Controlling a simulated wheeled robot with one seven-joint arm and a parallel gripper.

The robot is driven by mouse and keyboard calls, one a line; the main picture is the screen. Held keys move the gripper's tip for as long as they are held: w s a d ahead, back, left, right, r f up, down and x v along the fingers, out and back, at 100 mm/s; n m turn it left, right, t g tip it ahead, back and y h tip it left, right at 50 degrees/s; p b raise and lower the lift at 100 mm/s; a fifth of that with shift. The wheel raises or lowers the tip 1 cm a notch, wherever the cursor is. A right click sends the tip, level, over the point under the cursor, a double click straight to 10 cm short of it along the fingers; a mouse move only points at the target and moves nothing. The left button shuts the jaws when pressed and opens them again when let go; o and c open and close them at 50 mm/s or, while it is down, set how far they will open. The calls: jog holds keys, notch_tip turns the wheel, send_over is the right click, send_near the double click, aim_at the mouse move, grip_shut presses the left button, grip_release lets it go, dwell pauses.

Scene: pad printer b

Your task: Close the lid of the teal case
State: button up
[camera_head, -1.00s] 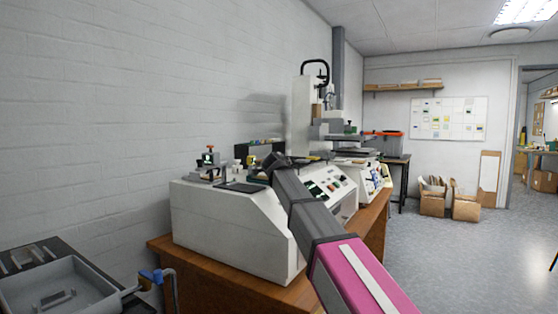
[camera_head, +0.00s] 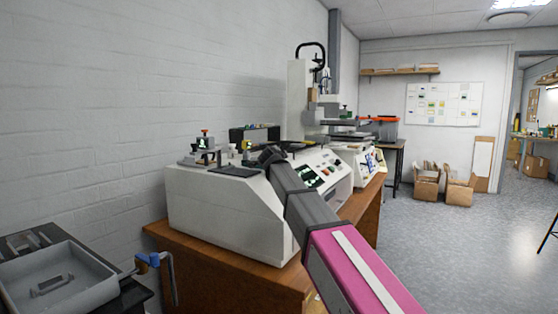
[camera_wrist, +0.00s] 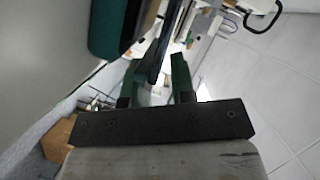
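In the wrist view, a dark teal rounded body (camera_wrist: 108,32) stands at the upper left, close beyond my gripper; I cannot tell for sure that it is the teal case, nor how its lid stands. My gripper (camera_wrist: 158,75) shows two green fingers set apart, with a dark strip in view beyond the gap. I see nothing clearly clamped between them. In the head view my gripper is at the end of my pink and grey arm, over the white machine, mostly hidden by my own wrist. No teal case can be made out there.
The white machine (camera_head: 225,215) stands on a wooden bench (camera_head: 210,255) along the brick wall. A small fixture (camera_head: 203,153) and a dark box (camera_head: 255,135) are on and behind its top. A grey tray (camera_head: 60,285) is at lower left.

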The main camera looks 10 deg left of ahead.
dwell(0.3)
jog(key=s, duration=0.3)
jog(key=s+r, duration=0.1)
jog(key=s, duration=0.3)
jog(key=s+r, duration=0.1)
jog(key=s, duration=0.2)
jog(key=shift+s+a, duration=0.25)
jog(key=shift+s, duration=0.05)
